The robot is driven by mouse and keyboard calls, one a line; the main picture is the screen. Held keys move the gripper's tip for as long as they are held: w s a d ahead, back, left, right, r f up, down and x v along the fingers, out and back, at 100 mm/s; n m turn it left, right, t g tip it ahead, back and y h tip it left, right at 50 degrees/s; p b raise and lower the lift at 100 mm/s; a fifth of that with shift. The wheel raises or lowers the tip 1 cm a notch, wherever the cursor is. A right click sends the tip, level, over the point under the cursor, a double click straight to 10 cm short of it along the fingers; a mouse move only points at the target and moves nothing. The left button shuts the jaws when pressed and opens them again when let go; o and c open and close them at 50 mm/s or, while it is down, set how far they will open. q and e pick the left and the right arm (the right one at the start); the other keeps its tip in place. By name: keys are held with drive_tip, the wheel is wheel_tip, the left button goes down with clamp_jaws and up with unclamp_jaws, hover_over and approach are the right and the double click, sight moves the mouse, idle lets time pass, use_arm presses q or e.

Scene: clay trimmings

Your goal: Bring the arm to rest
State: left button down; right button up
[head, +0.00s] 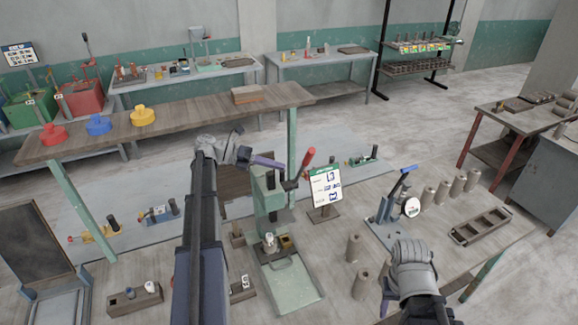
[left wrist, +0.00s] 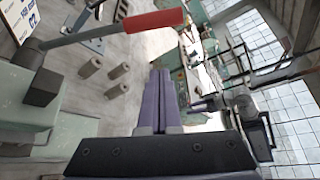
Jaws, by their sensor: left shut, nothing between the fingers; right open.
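My left gripper (head: 270,162) is raised above the table in the head view, beside the green press (head: 268,200) and left of its red-handled lever (head: 308,157). Its purple fingers (left wrist: 165,100) lie together in the left wrist view, with nothing between them. The red lever handle (left wrist: 155,20) crosses the top of that view, close to the fingers; I cannot tell that they touch. My right gripper (head: 388,292) is low at the front right of the head view, near the clay cylinders. It is open, its fingers partly hidden by the wrist.
Clay cylinders (head: 353,248) stand right of the press, with several more behind. A blue-handled press with a dial (head: 390,215), a sign (head: 326,190) and a slotted tray (head: 482,226) stand on the table. A raised shelf (head: 190,122) holds red, blue and yellow weights.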

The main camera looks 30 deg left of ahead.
use_arm(q)
drive_tip(key=shift+s+a+r, duration=0.15)
drive_tip(key=shift+s+a, duration=0.05)
drive_tip(key=shift+a, duration=0.3)
drive_tip(key=s+d+f+m+g+y+b, duration=0.35)
drive_tip(key=d+f+m+b, duration=0.25)
drive_tip(key=d+f+m, duration=0.45)
drive_tip(key=s+d+f+m+g+y+b, duration=0.3)
drive_tip(key=s+d+f+m+b, duration=0.3)
drive_tip(key=d+f, duration=0.75)
drive_tip(key=s+d+f+m+y+b, duration=0.4)
drive_tip(key=f+m, duration=0.4)
drive_tip(key=m, duration=0.3)
drive_tip(key=s+d+f+m+y+b, duration=0.4)
drive_tip(key=s+f+m+b, duration=0.3)
drive_tip(key=m, duration=0.4)
drive_tip(key=shift+s+d+f+b, duration=0.3)
drive_tip(key=shift+d+f+b, duration=0.1)
drive_tip(key=shift+d+b, duration=0.1)
drive_tip(key=c, duration=1.5)
unclamp_jaws()
drive_tip(key=shift+t, duration=0.25)
